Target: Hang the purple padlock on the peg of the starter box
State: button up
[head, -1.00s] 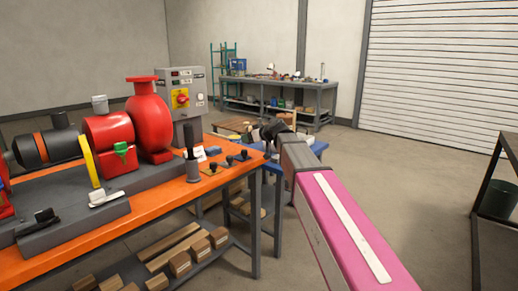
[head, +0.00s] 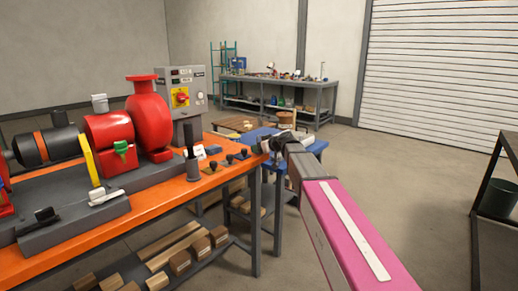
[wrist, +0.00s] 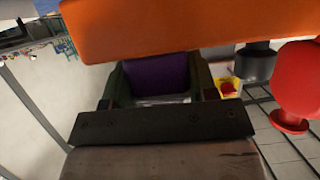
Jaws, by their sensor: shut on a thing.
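The purple padlock (wrist: 158,75) shows in the wrist view as a purple block between the two fingers of my gripper (wrist: 160,84), which is shut on it. Part of it is hidden behind the orange bench edge and the gripper. In the head view my gripper (head: 277,143) is dark, just off the bench's right end, and the padlock cannot be made out there. The grey starter box (head: 188,78) stands at the back of the bench, left of and beyond my gripper. Its yellow-and-red switch (head: 181,97) faces forward. I cannot make out its peg.
The orange bench (head: 165,212) carries a red pump (head: 148,118), a dark upright post (head: 191,142) and small black-knobbed parts. Its orange edge (wrist: 180,30) fills the top of the upside-down wrist view. A blue table (head: 310,148) stands behind my gripper.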

jog(key=shift+f, duration=0.15)
jog(key=o, duration=1.1)
jog(key=shift+c, duration=0.2)
